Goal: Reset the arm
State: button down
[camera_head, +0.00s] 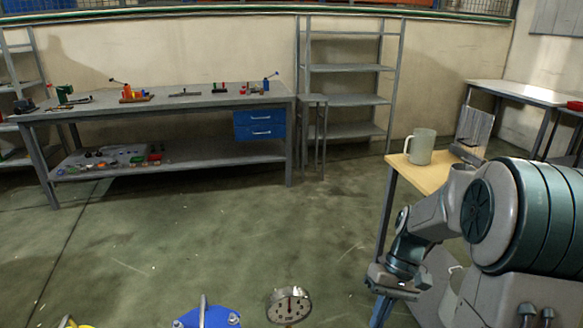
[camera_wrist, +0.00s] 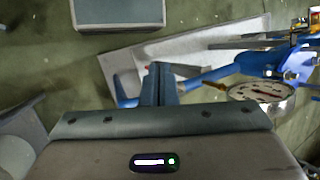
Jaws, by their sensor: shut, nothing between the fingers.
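My arm comes in from the right of the head view and bends down, with its lower part in front of the wooden-topped table. In the wrist view my gripper (camera_wrist: 158,82) shows its two dark fingers together, with nothing held between them. A round pressure gauge (camera_head: 289,305) is at the bottom of the head view, left of my arm. The gauge also shows in the wrist view (camera_wrist: 262,92), to the right of the fingers and apart from them. Blue pipework (camera_wrist: 265,58) is beside and behind it.
A grey cup (camera_head: 420,147) stands on the wooden-topped table (camera_head: 432,174) near my arm. A long workbench (camera_head: 190,102) with tools and blue drawers (camera_head: 259,125) is at the back left, beside a metal shelf (camera_head: 348,68). The floor between is clear.

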jog(key=s+a+r+t+h+p, duration=0.1)
jog(key=s+r+t+h+p, duration=0.1)
jog(key=r, duration=0.7)
jog(key=s+a+r+m+t+h+p, duration=0.1)
jog(key=s+a+r+t+p, duration=0.1)
jog(key=s+r+t+p, duration=0.3)
jog(key=s+r+p, duration=0.2)
jog(key=s+r, duration=0.1)
jog(key=r, duration=0.1)
jog(key=shift+a+r+h, duration=0.25)
jog(key=shift+a+h, duration=0.05)
jog(key=shift+h, duration=0.1)
